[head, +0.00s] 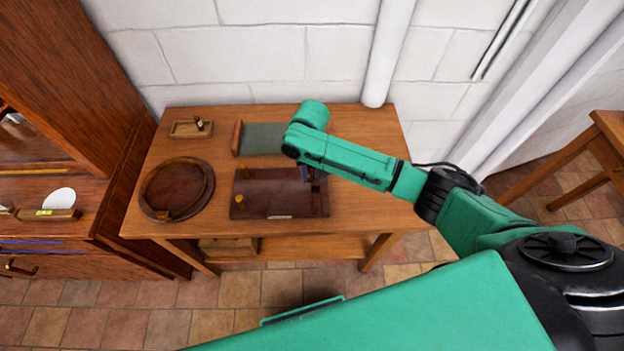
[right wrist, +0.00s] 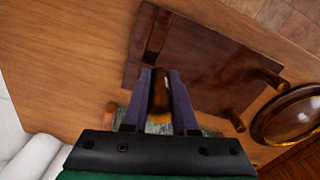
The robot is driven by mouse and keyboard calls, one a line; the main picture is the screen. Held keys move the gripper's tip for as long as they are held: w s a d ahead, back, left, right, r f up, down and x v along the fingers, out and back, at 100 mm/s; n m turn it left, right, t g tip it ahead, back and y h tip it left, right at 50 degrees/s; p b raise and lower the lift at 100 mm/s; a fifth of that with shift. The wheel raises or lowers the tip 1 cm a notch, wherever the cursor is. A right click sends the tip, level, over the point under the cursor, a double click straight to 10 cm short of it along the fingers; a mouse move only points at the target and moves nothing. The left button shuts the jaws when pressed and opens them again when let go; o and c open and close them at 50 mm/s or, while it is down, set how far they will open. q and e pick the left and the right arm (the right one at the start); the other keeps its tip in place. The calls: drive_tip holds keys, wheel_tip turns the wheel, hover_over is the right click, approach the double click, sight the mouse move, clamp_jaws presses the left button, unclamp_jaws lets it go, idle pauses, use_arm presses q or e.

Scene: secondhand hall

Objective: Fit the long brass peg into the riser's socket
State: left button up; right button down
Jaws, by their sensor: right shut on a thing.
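My right gripper (head: 306,174) reaches down over the right part of a dark wooden board (head: 275,206). In the right wrist view its two purple fingers (right wrist: 159,78) are shut on an amber, brass-coloured peg (right wrist: 159,98). Two other brass-coloured pegs stand at the board's left side, one nearer (head: 239,200) and one farther (head: 243,172). My left gripper is not in view.
A dark cabinet (head: 60,120) stands close at left. The wall is behind.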

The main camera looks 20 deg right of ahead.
drive_tip(key=shift+d+f, duration=0.25)
drive_tip(key=d+f+b, duration=0.2)
drive_tip(key=shift+w+d+f+b, duration=0.25)
drive_tip(key=shift+w+d+b, duration=0.05)
drive_tip(key=shift+w+b, duration=0.1)
drive_tip(key=a+f+b, duration=0.1)
drive_tip(key=f+b, duration=0.1)
drive_tip(key=b, duration=0.1)
drive_tip(key=shift+s+a+f, duration=0.15)
drive_tip(key=shift+a, duration=0.05)
drive_tip(key=shift+d+f, duration=0.25)
drive_tip(key=shift+f, duration=0.5)
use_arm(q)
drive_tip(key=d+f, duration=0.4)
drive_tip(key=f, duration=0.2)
use_arm(e)
drive_tip(key=shift+a, duration=0.15)
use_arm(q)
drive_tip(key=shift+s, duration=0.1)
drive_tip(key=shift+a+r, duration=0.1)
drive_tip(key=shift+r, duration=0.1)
